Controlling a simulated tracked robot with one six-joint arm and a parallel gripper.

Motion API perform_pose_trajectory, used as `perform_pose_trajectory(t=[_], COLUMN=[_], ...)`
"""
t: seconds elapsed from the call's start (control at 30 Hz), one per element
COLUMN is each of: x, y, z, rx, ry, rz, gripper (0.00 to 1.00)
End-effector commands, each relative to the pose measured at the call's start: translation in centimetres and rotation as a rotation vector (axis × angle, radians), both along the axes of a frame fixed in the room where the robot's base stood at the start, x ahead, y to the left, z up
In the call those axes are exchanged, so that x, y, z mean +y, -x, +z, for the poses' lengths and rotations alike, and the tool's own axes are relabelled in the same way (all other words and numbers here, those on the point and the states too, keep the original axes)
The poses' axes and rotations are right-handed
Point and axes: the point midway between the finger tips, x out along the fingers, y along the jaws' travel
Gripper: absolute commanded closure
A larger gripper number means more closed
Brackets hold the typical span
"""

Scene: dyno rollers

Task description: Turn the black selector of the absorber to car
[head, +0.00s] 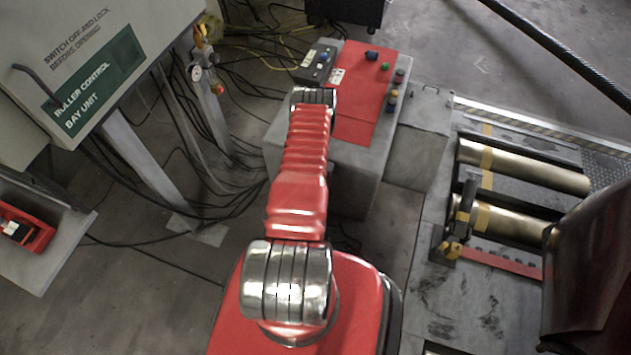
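A grey cabinet (375,165) with a red top panel (365,95) stands beyond my arm in the head view. A small dark control box (316,65) with white labels and a blue knob (323,56) sits at the panel's left edge. Blue, green and dark red controls are spread along the panel's right side. I cannot single out the black selector or read its positions. My red arm reaches forward, and its metal joint lies just in front of the small box, covering part of the cabinet. My gripper is not visible.
A grey roller control bay unit (90,65) stands at left with hanging cables and a gauge (196,73). Metal rollers (520,165) lie in the floor at right. A red tray (25,230) is at far left. A dark bar (560,50) crosses the upper right.

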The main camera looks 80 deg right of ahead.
Motion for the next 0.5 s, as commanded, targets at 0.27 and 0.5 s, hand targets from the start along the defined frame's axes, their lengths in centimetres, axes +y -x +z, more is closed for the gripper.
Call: perform_pose_trajectory(t=[0.27, 0.5], x=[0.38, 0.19], y=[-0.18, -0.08], z=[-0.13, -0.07], rx=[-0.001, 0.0], ry=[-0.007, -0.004], rz=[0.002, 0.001], gripper=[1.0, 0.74])
